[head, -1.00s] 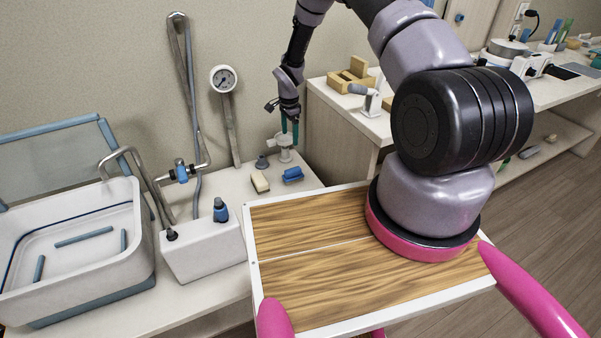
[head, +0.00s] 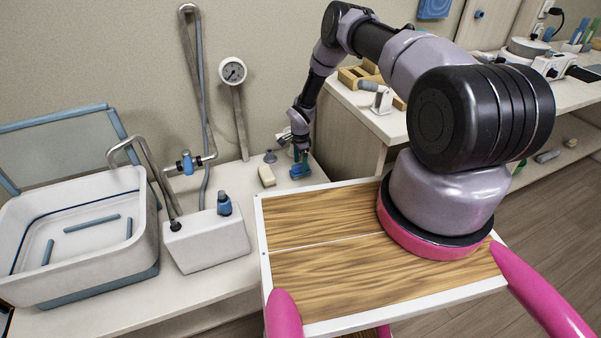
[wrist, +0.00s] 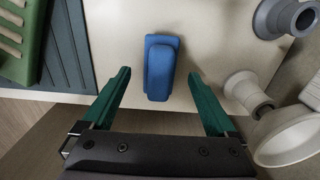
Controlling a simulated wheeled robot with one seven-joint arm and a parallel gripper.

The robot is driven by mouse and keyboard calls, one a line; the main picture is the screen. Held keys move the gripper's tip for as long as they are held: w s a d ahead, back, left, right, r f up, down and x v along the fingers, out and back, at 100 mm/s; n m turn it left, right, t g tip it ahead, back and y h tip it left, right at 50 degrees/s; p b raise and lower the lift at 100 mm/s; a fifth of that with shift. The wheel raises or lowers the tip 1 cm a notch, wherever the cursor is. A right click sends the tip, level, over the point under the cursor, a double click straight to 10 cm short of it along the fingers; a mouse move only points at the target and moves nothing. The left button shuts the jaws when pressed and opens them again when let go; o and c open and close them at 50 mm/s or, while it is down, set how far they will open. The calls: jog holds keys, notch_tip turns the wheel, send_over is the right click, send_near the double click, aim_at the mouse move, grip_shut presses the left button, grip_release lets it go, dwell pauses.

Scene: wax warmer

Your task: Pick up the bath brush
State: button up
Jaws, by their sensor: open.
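The bath brush is most likely the small blue block-shaped item (head: 300,172) on the white counter, near its right end. In the wrist view the blue brush (wrist: 159,68) lies between and just beyond the two green fingertips, with clear space on both sides. My gripper (head: 303,158) is open and points down at the brush in the head view, partly covering it. I cannot tell the exact height of the fingertips above the counter.
A white funnel-shaped piece (wrist: 285,135) is close to the right finger in the wrist view. A white basin (head: 75,235) and a wooden-topped cart (head: 330,215) are nearby.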

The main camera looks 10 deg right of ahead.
aim_at(300, 165)
jog(key=shift+f, duration=0.95)
jog(key=shift+c, duration=0.3)
grip_shut()
jog(key=shift+r, duration=0.1)
notch_tip(300, 165, up, 10)
jog(key=shift+f, duration=0.1)
